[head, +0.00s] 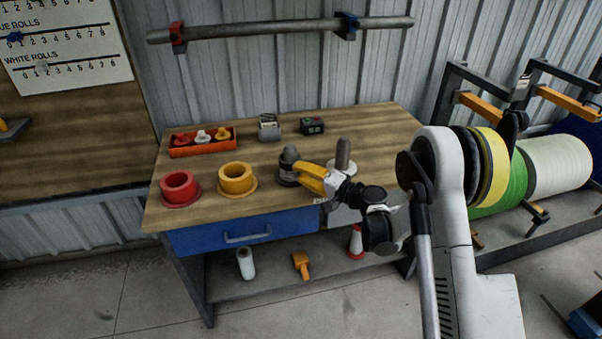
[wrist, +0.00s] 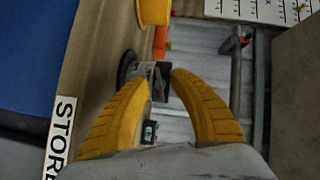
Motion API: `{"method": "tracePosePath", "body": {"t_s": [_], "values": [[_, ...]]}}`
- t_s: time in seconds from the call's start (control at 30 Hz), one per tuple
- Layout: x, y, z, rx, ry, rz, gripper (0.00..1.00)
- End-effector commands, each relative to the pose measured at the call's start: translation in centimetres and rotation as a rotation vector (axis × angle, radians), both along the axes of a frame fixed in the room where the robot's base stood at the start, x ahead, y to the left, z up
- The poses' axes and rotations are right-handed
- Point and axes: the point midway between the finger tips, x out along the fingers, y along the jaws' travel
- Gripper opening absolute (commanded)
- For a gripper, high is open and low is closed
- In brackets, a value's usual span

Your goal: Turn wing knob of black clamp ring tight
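A dark flanged piece (head: 287,179) with a grey upper part stands on the bench, just left of my gripper (head: 303,176). It also shows in the wrist view (wrist: 127,68), lying beyond and partly between my fingertips. It may be the black clamp ring, but its wing knob cannot be made out. My gripper (wrist: 163,79) has its yellow fingers apart, with a gap between the tips. Whether a finger touches the dark piece cannot be told. Another black part (head: 512,124) sits at the rolls on the right-hand stand.
A yellow flanged ring (head: 237,181) and a red one (head: 180,189) stand left on the bench (head: 300,131). An orange tray (head: 203,151) and small boxes (head: 312,125) sit behind. A grey post (head: 343,155) stands close to my gripper. A wall bar (head: 270,29) carries red and blue clamps.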

Motion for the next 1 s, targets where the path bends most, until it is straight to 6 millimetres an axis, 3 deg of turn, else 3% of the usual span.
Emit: {"method": "tracePosePath", "body": {"t_s": [0.27, 0.7, 1.0], "values": [[-0.4, -0.6, 0.1, 0.0, 0.0, -0.002, 0.27], [-5.9, -7.5, 1.1, 0.0, 0.0, -0.004, 0.27], [-7.5, -9.3, 1.3, 0.0, 0.0, 0.0, 0.27]]}}
